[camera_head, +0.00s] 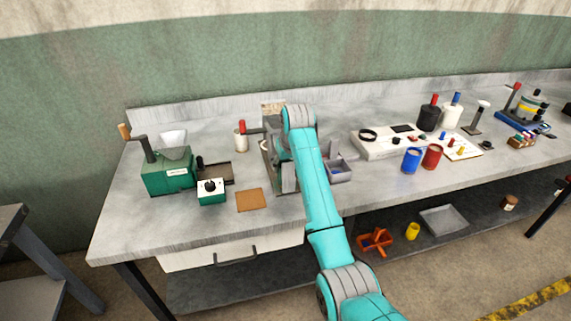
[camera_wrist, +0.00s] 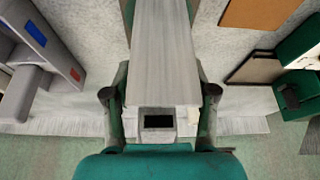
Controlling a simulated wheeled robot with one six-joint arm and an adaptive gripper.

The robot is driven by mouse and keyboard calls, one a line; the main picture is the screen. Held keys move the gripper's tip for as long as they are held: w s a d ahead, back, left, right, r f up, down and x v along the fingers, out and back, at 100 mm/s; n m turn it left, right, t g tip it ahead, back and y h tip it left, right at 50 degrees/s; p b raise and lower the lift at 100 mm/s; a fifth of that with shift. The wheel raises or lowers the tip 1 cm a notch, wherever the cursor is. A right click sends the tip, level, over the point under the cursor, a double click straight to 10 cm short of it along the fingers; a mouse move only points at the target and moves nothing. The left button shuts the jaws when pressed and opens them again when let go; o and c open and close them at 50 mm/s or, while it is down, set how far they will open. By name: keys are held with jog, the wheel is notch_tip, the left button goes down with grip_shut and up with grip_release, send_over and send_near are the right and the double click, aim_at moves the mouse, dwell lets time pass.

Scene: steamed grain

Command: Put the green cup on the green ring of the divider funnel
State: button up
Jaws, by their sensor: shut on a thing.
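My gripper (camera_wrist: 160,100) is in the wrist view, its dark fingers on either side of the middle. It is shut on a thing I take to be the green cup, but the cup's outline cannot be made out. A grey upright part with a dark slot (camera_wrist: 158,121) shows between the fingers. In the head view my arm hides the gripper. A grey-green stand (camera_head: 269,168), perhaps the divider funnel, shows partly behind my arm. Its green ring cannot be picked out.
A green mill (camera_head: 167,178) and a small green-and-white box (camera_head: 211,192) stand left of my arm, with a brown mat (camera_head: 250,200) near them. A grey bin (camera_head: 340,173), a blue cup (camera_head: 411,161) and a red cup (camera_head: 432,158) stand right. The bench's left front corner is clear.

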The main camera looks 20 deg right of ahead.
jog(key=o, duration=1.2)
jog(key=v, duration=1.2)
jog(key=shift+r, duration=0.1)
